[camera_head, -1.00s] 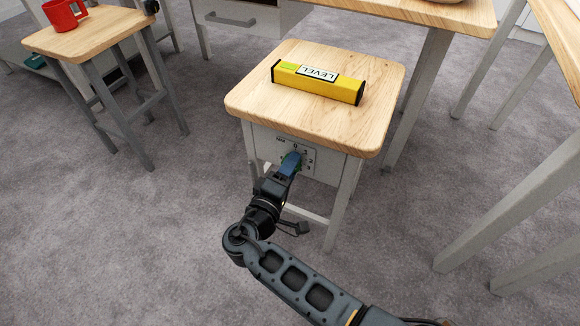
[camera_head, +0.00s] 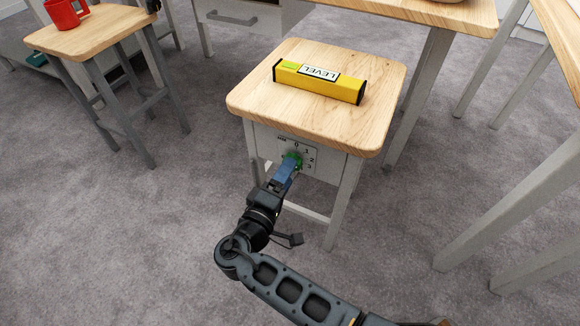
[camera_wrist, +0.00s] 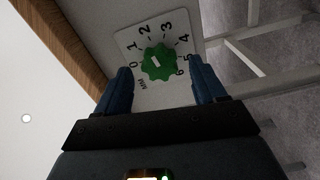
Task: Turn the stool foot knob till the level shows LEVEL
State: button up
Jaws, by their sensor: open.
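The stool (camera_head: 330,118) has a wooden top and a white front panel. On the panel is a green scalloped knob (camera_wrist: 158,62) with a white mark, on a white dial plate (camera_wrist: 133,38) numbered from 0 to 6. The knob also shows in the head view (camera_head: 292,160), partly hidden by my gripper. The yellow level (camera_head: 318,82) lies on the stool top, and its display reads LEVEL. My gripper (camera_wrist: 165,78) is open, its blue fingers apart on either side of and short of the knob, with visible gaps. It points at the panel from the front left.
A second stool (camera_head: 92,32) with a red mug (camera_head: 66,12) stands at the upper left. A wooden table (camera_head: 400,12) is behind, and white table legs (camera_head: 510,205) stand at the right. Grey floor is free in front and at the left.

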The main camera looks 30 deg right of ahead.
jog(key=shift+v, duration=2.35)
jog(key=s+d+f+n+g+y, duration=0.1)
jog(key=s+d+f+y, duration=0.2)
jog(key=s+f+y, duration=0.35)
jog(key=s+d+f+g+y, duration=0.1)
jog(key=s+d+f+y, duration=0.15)
jog(key=s+f, duration=0.7)
jog(key=s+r+m+y, duration=0.1)
jog(key=s+r+y, duration=0.4)
jog(key=s, duration=0.6)
jog(key=s+r+m+t, duration=0.3)
jog(key=s+r, duration=0.1)
jog(key=r, duration=1)
jog(key=s+r+m+t, duration=0.3)
jog(key=s+r, duration=0.2)
jog(key=r, duration=0.9)
notch_tip(320, 180, up, 23)
jog(key=p, duration=2.4)
jog(key=shift+d+r+y, duration=0.15)
jog(key=shift+d+y, duration=0.05)
jog(key=shift+y, duration=0.1)
